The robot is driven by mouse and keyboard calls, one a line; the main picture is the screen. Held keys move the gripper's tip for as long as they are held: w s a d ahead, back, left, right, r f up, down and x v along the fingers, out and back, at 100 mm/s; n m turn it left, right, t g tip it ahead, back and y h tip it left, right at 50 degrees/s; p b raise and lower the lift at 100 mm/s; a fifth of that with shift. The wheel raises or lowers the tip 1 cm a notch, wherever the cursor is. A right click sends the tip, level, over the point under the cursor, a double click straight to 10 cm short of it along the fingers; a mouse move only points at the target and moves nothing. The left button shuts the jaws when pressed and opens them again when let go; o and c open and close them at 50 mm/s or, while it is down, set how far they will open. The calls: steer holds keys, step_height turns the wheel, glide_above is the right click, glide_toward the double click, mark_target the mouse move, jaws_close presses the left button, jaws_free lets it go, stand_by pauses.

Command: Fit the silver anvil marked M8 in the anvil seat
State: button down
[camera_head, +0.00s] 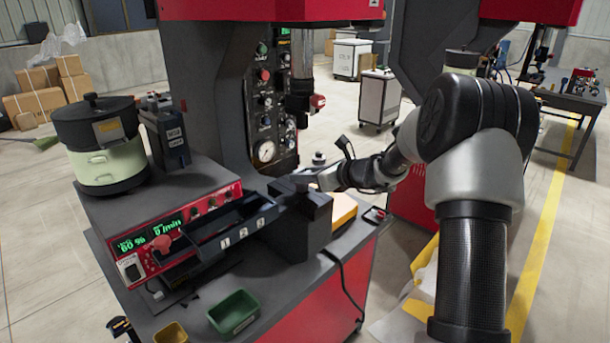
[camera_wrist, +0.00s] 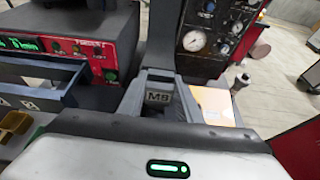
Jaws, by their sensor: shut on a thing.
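My gripper (camera_head: 304,180) reaches in from the right, low over a dark block (camera_head: 308,230) at the front of the press. In the wrist view my gripper (camera_wrist: 157,103) is shut on the silver anvil (camera_wrist: 158,97), whose face reads M8. In the head view the anvil is hardly told apart from the fingers. The dark block appears to be where the anvil seat lies, but the seat's opening is hidden by my gripper. I cannot tell whether the anvil touches the block or stands inside it.
The press ram (camera_head: 300,85) hangs above and behind my gripper. A silver post (camera_head: 319,158) stands just behind; it also shows in the wrist view (camera_wrist: 241,82). A numbered tray (camera_head: 228,228) and red feeder unit (camera_head: 175,235) lie left, a green bin (camera_head: 233,312) in front.

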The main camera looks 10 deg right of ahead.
steer(key=shift+f+b, duration=1.25)
steer(key=shift+f, duration=0.15)
steer(key=c, duration=1.3)
jaws_free()
steer(key=shift+o, duration=0.5)
steer(key=v, duration=1.7)
steer(key=shift+s, duration=0.2)
steer(key=shift+r, duration=0.1)
